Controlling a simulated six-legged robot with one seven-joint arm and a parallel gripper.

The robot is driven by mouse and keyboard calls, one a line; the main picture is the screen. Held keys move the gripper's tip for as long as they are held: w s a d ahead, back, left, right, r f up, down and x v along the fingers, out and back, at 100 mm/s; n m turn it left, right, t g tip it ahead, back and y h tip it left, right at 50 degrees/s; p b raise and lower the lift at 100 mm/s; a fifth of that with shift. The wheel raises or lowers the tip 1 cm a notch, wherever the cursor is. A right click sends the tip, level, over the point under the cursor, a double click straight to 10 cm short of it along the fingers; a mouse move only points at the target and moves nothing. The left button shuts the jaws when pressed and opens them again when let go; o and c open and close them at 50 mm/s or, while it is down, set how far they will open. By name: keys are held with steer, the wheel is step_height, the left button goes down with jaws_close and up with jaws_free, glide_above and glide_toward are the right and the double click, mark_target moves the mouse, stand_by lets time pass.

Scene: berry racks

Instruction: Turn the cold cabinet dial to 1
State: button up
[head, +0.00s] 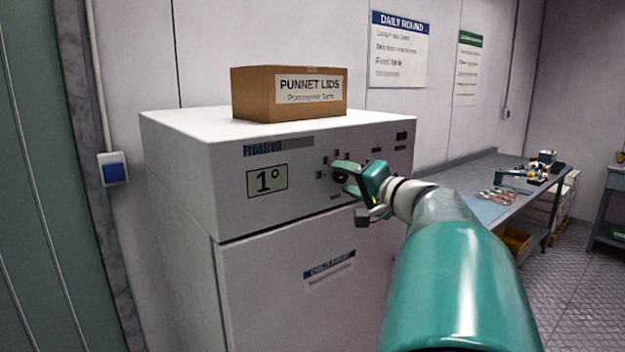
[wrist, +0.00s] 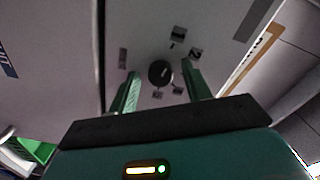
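The white cold cabinet (head: 180,175) stands against the wall, and its display (head: 267,181) reads 1°. In the wrist view the dark round dial (wrist: 160,73) sits on the panel with several small labels around it. Its light pointer mark tilts up and slightly right; the labels are too small to read surely. My gripper (wrist: 160,70) is open, with one green finger on each side of the dial and gaps visible between. In the head view my gripper (head: 345,172) is at the panel and largely hides the dial. Contact with the panel cannot be told.
A cardboard box (head: 245,95) labelled "PUNNET LIDS" stands on the cabinet top. A workbench (head: 470,190) with a tray of berries and small items runs along the wall to the right. Posters hang above. The floor (head: 590,290) at the right is clear.

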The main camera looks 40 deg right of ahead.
steer(key=shift+s, duration=0.1)
steer(key=s, duration=1.3)
steer(key=shift+s+d, duration=0.2)
steer(key=shift+s, duration=0.2)
